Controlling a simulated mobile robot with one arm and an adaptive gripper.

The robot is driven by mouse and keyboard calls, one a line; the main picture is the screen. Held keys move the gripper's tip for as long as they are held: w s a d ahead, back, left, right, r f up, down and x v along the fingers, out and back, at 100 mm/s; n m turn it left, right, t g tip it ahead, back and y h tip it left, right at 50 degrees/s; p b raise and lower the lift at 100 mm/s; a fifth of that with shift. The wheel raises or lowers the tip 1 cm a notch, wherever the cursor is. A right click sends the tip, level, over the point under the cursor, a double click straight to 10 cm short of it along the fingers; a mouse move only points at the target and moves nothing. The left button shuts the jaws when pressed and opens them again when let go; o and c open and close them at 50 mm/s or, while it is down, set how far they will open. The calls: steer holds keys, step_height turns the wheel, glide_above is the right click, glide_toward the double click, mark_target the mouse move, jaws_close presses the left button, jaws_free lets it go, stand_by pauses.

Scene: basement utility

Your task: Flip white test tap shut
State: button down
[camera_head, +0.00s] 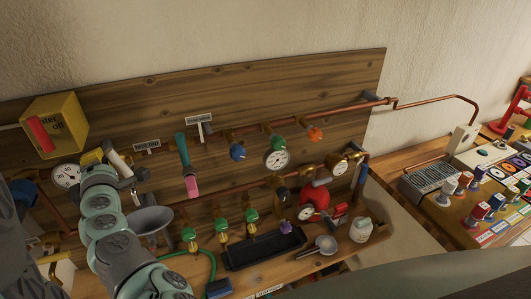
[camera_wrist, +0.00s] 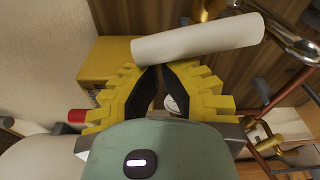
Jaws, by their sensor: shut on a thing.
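The white test tap lever (camera_head: 117,159) slants from upper left to lower right on the pipework, left of the "test tap" label (camera_head: 147,145). In the wrist view the lever (camera_wrist: 200,39) is a thick white cylinder across the fingertips. My gripper (camera_head: 103,154) is at the lever's left end in the head view. In the wrist view its yellow fingers (camera_wrist: 157,68) are drawn together at the lever's near side, shut on it. The exact contact is partly hidden behind the fingertips.
A yellow box (camera_head: 58,125) with a red handle is up left. A round gauge (camera_head: 67,176) is left of my gripper. Copper pipes with coloured taps cross the wooden board (camera_head: 240,90).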

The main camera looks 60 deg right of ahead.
steer(key=shift+s+d+r+m+b, duration=0.2)
steer(key=shift+d+m+b, duration=0.15)
steer(key=shift+m, duration=0.25)
steer(key=shift+s+d+r+m+b, duration=0.2)
steer(key=shift+d+m+b, duration=0.1)
steer(key=shift+m, duration=0.3)
